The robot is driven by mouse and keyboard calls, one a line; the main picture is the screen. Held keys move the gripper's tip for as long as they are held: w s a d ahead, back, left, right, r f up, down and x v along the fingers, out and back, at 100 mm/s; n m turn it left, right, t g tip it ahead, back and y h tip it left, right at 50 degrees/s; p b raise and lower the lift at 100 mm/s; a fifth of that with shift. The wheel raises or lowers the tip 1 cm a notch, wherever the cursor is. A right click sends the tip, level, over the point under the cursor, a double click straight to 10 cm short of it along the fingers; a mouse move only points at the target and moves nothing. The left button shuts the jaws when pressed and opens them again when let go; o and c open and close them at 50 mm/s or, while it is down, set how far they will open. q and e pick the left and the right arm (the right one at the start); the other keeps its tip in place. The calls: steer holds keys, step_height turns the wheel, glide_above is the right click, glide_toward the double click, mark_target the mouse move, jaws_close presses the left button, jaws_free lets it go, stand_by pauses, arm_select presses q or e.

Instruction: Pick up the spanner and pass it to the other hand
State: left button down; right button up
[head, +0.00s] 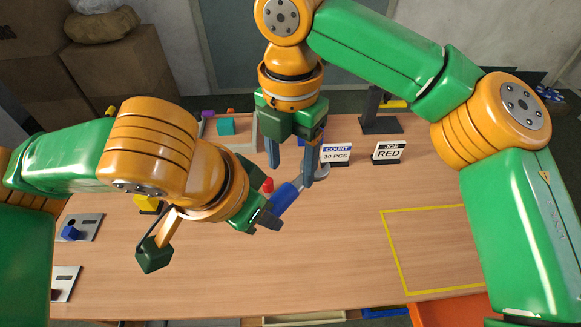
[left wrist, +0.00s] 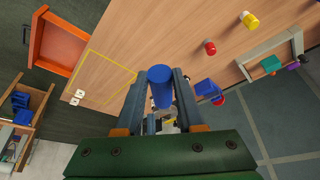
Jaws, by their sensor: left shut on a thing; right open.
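The spanner shows as a thick blue handle (head: 285,197) in the head view; the rest of it is mostly hidden. My left gripper (head: 268,215) is shut on it and holds it above the middle of the table, tilted up to the right. In the left wrist view the blue handle (left wrist: 160,85) stands between the two fingers of the left gripper (left wrist: 161,102). My right gripper (head: 290,174) points down with its fingers apart, just above and behind the handle's upper end. Whether a right finger touches the handle, I cannot tell.
A yellow-taped rectangle (head: 393,250) lies on clear table at the right. Two signs, COUNT (head: 337,153) and JOB RED (head: 389,152), stand at the back. A red piece (head: 267,185) is close behind the grippers. An orange bin (head: 450,311) is at the front right.

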arm_select(q)
steer(key=shift+s, duration=0.1)
arm_select(e)
steer(key=shift+s+f, duration=0.1)
steer(key=shift+f, duration=1.35)
steer(key=shift+a, duration=0.1)
jaws_close()
arm_select(q)
steer(key=shift+c, duration=2)
jaws_free()
steer(key=shift+r, duration=0.1)
